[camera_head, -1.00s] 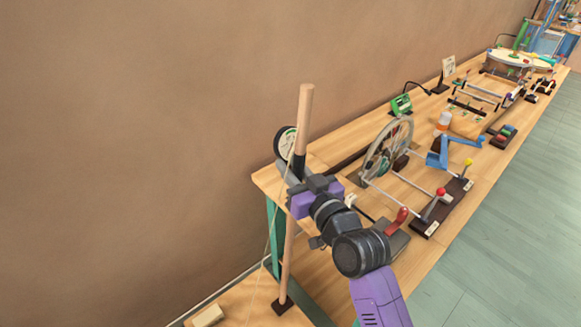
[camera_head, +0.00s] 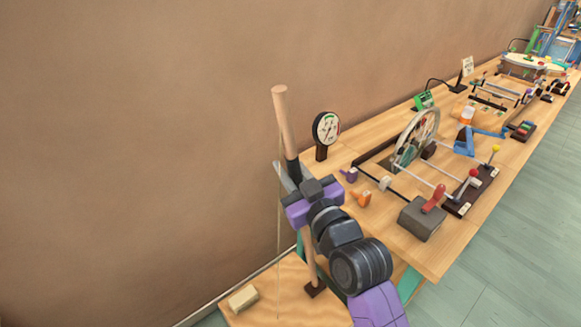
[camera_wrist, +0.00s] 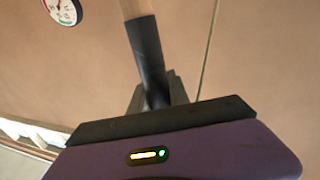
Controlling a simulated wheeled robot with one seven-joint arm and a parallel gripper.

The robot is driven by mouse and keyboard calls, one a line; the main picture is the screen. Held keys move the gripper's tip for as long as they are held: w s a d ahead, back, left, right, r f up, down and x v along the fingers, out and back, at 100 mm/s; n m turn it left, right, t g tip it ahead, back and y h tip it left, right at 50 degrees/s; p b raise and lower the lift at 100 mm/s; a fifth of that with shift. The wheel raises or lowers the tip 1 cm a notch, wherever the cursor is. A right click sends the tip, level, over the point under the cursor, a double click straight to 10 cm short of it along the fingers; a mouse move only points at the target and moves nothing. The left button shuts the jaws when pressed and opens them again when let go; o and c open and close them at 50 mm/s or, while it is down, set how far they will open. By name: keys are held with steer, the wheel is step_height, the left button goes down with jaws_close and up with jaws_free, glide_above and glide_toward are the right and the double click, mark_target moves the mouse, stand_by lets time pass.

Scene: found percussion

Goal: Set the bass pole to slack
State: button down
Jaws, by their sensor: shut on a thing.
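The bass pole (camera_head: 286,125) is a wooden stick with a dark sleeve (camera_head: 293,172) partway up. It leans, with its top to the left of its foot, which meets a small dark block on a plywood board. My gripper (camera_head: 291,180) is shut on the pole at the dark sleeve; the wrist view shows the sleeve (camera_wrist: 148,50) running down between my fingers (camera_wrist: 155,95). A thin string (camera_head: 278,240) runs from near the pole top to the board and looks nearly straight. A round dial (camera_head: 326,129) stands behind, right of the pole; its needle is too small to read surely.
The plywood board (camera_head: 275,283) carries a pale block (camera_head: 243,298). To the right, a long bench (camera_head: 420,262) holds a spoked wheel (camera_head: 416,138), a grey box with a red handle (camera_head: 422,217) and levers with coloured knobs. The wall is close behind; the space left of the pole is clear.

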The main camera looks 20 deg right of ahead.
steer(key=shift+s+a+f+y, duration=0.15)
steer(key=shift+a+f+y, duration=0.2)
steer(key=shift+a, duration=0.3)
steer(key=c, duration=1.3)
jaws_free()
steer(key=shift+a, duration=0.1)
steer(key=shift+o, duration=0.2)
steer(key=shift+r, duration=0.15)
steer(key=shift+d+r, duration=0.1)
steer(key=shift+d, duration=0.2)
steer(key=s+b, duration=0.1)
steer(key=s, duration=0.6)
steer(key=shift+s+d+f, duration=0.25)
steer(key=shift+s+d, duration=0.1)
steer(key=shift+d, duration=0.1)
steer(key=shift+r, duration=0.1)
